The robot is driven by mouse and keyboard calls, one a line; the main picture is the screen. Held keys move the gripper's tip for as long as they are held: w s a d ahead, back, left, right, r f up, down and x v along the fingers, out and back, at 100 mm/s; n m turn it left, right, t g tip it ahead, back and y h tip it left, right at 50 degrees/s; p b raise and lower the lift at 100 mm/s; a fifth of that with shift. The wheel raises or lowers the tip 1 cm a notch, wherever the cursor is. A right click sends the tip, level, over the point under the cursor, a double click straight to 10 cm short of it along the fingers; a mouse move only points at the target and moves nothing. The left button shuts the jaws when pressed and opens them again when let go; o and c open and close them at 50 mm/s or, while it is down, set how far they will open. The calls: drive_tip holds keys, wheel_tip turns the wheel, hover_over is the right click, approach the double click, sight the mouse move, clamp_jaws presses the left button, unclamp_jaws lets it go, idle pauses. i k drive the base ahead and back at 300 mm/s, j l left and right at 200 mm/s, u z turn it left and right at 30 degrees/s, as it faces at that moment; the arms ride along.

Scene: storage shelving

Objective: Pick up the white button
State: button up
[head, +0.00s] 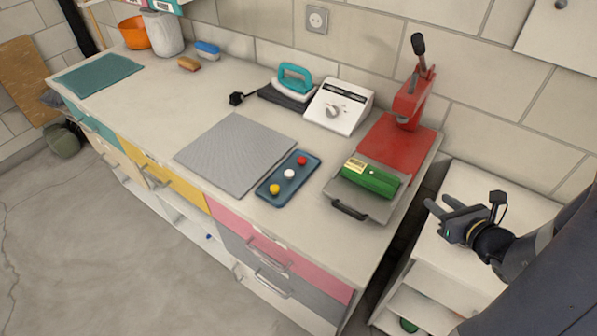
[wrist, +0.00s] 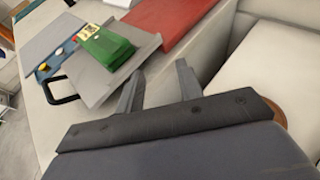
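The white button (head: 289,174) sits in the middle of a small blue tray (head: 267,198), between a yellow button (head: 275,189) and a red button (head: 302,160). In the wrist view the white button (wrist: 59,51) shows small on the tray at the upper left. My gripper (head: 436,207) is at the right, past the counter's right end and well apart from the tray. In the wrist view my gripper's fingers (wrist: 159,88) stand apart with nothing between them.
A grey tray (head: 338,196) with a black handle and a green block (head: 370,179) lies between the blue tray and my gripper. A red press (head: 408,105) stands behind it. A grey ribbed mat (head: 235,153) lies left of the blue tray. A white shelf unit (head: 462,260) stands below my gripper.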

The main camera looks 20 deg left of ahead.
sight(289, 174)
drive_tip(key=k+j, duration=0.1)
drive_tip(key=j, duration=1.6)
drive_tip(key=k+z, duration=0.05)
